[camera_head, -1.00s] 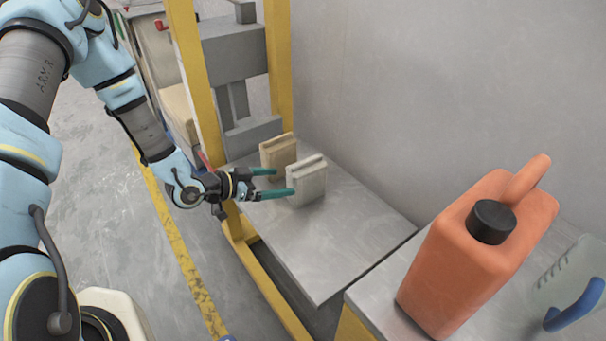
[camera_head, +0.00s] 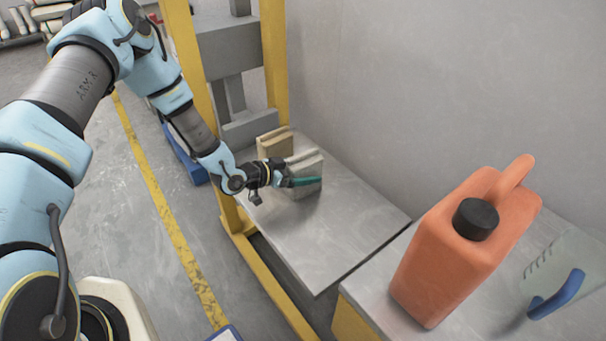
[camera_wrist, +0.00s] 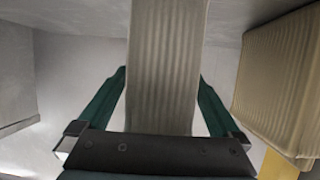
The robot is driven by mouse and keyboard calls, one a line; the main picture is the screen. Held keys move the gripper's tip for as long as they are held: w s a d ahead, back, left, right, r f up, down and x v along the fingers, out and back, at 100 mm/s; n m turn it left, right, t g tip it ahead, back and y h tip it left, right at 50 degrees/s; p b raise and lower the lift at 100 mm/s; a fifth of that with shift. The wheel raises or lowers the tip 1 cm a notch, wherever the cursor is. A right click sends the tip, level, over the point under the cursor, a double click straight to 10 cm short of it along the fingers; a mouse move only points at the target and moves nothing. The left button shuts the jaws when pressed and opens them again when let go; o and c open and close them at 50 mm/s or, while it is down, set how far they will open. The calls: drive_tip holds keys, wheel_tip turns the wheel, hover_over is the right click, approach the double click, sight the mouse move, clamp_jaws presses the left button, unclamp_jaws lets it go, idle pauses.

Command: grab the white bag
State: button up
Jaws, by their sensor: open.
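The white bag (camera_head: 309,184) stands upright on the grey metal platform, partly hidden by my gripper in the head view. My gripper (camera_head: 306,181) is at the bag, with its green fingers reaching along it. In the wrist view, the pale ribbed bag (camera_wrist: 166,70) stands between the two open green fingers (camera_wrist: 160,95), one on each side. A gap shows between the bag and each finger there. The bag's lower part in that view is hidden behind the gripper's dark palm.
A tan bag (camera_head: 270,146) stands close behind the white one; it also shows at the right of the wrist view (camera_wrist: 280,85). The grey platform (camera_head: 340,235) is bare in front. An orange jug (camera_head: 445,260) and a blue-handled scoop (camera_head: 557,295) rest on the near table.

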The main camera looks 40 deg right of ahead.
clamp_jaws()
idle(0.8)
